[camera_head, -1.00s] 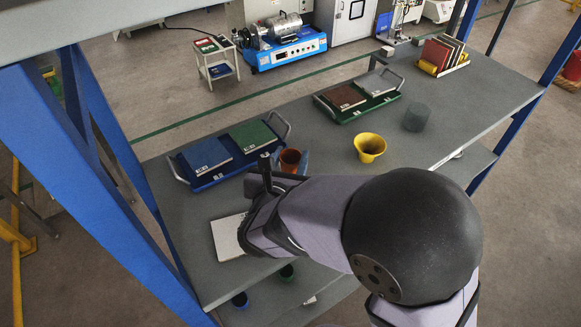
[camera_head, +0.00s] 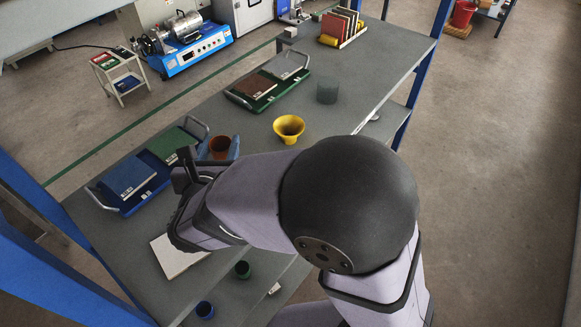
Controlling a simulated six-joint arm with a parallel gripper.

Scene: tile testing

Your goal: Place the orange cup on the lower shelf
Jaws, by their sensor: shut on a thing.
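The orange cup (camera_head: 220,147) looks brownish-orange and sits upright in my gripper (camera_head: 221,151), beside the blue tray on the upper tabletop (camera_head: 350,110). My gripper is shut on the cup; the wrist and arm hide part of the jaws. I cannot tell whether the cup touches the tabletop. My arm hides much of that shelf.
A yellow cup (camera_head: 289,127) and a grey-green cylinder (camera_head: 327,90) stand on the upper top. A blue tray (camera_head: 130,207) and a green tray (camera_head: 250,103) hold tiles. A white tile (camera_head: 175,258) lies near the front edge. Blue posts (camera_head: 50,280) rise at the table's ends.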

